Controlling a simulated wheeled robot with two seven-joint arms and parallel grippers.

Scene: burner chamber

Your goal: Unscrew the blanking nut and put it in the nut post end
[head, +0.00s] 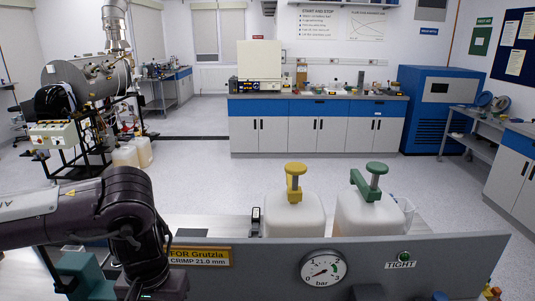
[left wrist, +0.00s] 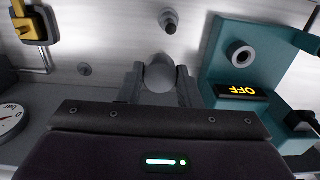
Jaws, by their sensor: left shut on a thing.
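In the left wrist view my left gripper (left wrist: 159,82) is shut on a rounded grey piece (left wrist: 160,72), which looks like the blanking nut. One finger is on each side of it. Most of its lower part is hidden by my wrist, so I cannot tell whether it is still on a thread. I cannot tell which of these is the nut post end. My right gripper is not in view.
A teal block (left wrist: 225,70) with an OFF display (left wrist: 243,91) stands close on the right of the wrist view. A yellow-handled part (left wrist: 31,25) is at upper left. In the head view a grey panel (head: 440,260) with a gauge (head: 323,268) stands before two white containers (head: 293,217).

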